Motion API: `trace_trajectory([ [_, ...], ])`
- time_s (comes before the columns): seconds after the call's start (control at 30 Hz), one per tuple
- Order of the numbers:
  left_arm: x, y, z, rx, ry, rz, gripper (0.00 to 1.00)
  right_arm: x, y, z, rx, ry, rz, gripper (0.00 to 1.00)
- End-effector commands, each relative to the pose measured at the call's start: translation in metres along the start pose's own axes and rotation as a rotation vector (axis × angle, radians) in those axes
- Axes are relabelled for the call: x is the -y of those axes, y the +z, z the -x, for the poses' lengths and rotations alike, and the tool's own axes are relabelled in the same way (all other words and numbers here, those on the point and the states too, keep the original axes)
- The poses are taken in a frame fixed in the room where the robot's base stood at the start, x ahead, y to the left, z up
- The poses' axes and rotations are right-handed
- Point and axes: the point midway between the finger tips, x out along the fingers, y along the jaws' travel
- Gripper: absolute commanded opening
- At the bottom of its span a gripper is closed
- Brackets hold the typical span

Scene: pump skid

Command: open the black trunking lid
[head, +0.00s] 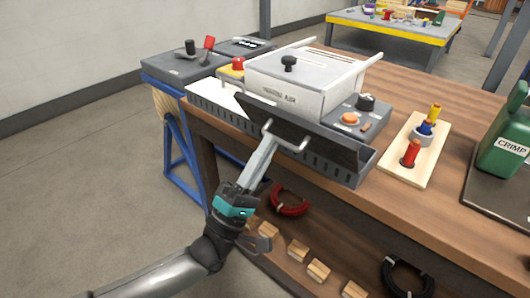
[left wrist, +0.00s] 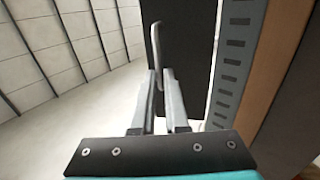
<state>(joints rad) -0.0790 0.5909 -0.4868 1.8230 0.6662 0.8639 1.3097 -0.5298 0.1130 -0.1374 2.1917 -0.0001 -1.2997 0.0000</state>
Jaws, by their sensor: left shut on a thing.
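The black trunking lid (head: 325,146) is a long dark panel on the grey slotted trunking (head: 222,117) along the bench's front edge. It looks tilted up, with its dark face towards me; the exact angle is hard to tell. A pale bar handle (head: 297,146) stands out from its face. My left gripper (head: 268,135) is shut on the handle near its left end. In the left wrist view, the fingers (left wrist: 160,88) close around the handle (left wrist: 157,50), with the lid (left wrist: 184,45) behind. My right gripper is not in view.
A white box (head: 290,85) with a black knob and side rails stands close behind the lid. A control box (head: 358,115) with an orange button is to its right. A wooden board (head: 415,150) with coloured pegs and a green CRIMP tool (head: 506,135) lie further right.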

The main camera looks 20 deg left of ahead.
Motion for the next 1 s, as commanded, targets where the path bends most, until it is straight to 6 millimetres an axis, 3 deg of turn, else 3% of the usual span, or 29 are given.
trace_trajectory([
  [0.4,0.0005,0.0011,0.0002,0.002,0.0,0.001,0.0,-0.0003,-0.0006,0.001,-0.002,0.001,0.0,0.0],
  [0.43,0.0005,0.0011,0.0002,0.002,0.0,0.001,0.13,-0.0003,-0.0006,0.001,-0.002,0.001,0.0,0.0],
  [0.7,0.0002,0.0005,0.0001,0.001,0.001,0.001,0.42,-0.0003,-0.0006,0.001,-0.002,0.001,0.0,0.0],
  [1.0,0.0005,0.0001,0.0028,0.0,-0.001,0.0,0.42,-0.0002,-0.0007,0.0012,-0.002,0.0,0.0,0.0],
])
